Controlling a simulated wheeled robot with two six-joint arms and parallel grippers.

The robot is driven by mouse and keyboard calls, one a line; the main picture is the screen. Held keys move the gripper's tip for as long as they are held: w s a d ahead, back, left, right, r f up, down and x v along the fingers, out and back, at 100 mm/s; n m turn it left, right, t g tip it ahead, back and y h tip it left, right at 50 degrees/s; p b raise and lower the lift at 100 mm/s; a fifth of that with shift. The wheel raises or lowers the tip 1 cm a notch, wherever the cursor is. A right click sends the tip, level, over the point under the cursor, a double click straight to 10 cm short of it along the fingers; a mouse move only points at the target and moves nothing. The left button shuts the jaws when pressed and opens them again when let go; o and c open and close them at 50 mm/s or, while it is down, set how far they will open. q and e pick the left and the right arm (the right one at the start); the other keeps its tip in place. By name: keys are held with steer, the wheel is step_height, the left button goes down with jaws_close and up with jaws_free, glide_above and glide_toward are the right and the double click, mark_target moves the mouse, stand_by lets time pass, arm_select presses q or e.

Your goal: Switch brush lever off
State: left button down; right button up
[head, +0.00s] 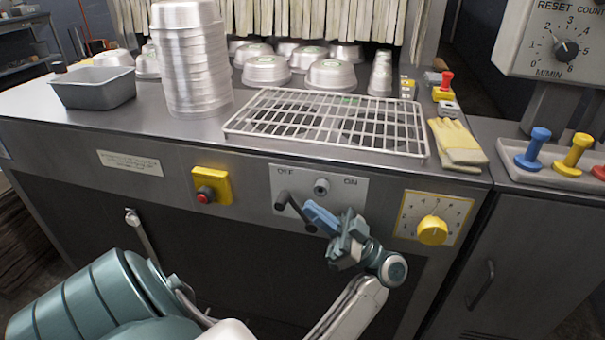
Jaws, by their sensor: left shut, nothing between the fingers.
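The brush lever (295,212) is a dark bar on a light switch panel (350,183) on the machine's front. The panel is marked OFF at its left and ON at its right. The lever lies on the OFF side, slanting from upper left to lower right, below and left of a round grey boss (321,187). My left gripper (312,210) is shut and empty. Its blue fingers point up and left, just right of the lever; I cannot tell whether they touch it. My right gripper is not in view.
A red stop button (205,194) on a yellow plate is left of the panel, and a yellow dial (432,230) is right of it. Above, a wire rack (330,122), stacked pans (190,75) and yellow gloves (457,143) rest on the machine top.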

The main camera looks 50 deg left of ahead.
arm_select(q)
steer(key=v, duration=0.6)
steer(key=shift+d+b, duration=0.2)
steer(key=shift+b, duration=0.15)
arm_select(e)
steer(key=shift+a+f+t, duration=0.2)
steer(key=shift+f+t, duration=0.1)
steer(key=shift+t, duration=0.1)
arm_select(q)
steer(key=shift+w+f, duration=0.1)
steer(key=shift+f, duration=0.05)
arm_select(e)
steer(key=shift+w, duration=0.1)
